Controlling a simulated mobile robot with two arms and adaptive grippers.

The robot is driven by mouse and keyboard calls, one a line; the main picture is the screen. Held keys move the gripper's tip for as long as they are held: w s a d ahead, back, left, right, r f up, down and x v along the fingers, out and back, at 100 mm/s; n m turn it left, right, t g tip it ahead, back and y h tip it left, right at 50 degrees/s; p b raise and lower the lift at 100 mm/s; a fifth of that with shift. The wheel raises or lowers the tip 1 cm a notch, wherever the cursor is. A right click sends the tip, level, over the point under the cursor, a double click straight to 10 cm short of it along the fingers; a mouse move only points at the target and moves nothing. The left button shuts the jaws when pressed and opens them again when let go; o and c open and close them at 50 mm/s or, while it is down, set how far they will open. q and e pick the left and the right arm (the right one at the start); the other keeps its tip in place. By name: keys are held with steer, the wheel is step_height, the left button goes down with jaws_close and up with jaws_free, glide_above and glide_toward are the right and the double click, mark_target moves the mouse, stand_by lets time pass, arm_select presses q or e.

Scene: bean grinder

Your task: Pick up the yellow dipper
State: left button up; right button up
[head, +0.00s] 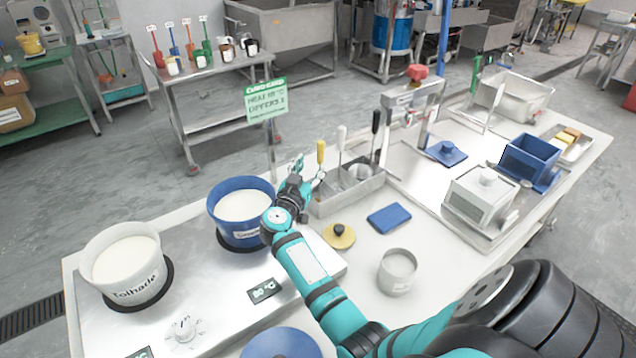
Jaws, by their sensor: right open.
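The yellow dipper (321,153) stands upright in a grey metal rack (345,198), with its yellow handle sticking up. Its lower part is hidden by the rack and my gripper. My right gripper (310,171) is open, just left of the dipper's handle, with its fingers pointing towards it. I cannot tell whether a finger touches the handle. My left gripper is out of view.
A white-handled tool (341,138) and a black-handled tool (375,122) stand beside the dipper. A blue pot (230,228) of white liquid is left of my gripper. A green sign (266,101) rises behind.

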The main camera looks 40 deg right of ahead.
mark_target(319, 154)
steer(key=shift+s+x, duration=0.15)
steer(key=shift+x, duration=1.55)
steer(key=shift+s+x, duration=0.1)
steer(key=shift+x, duration=1.65)
steer(key=shift+r, duration=0.1)
jaws_close()
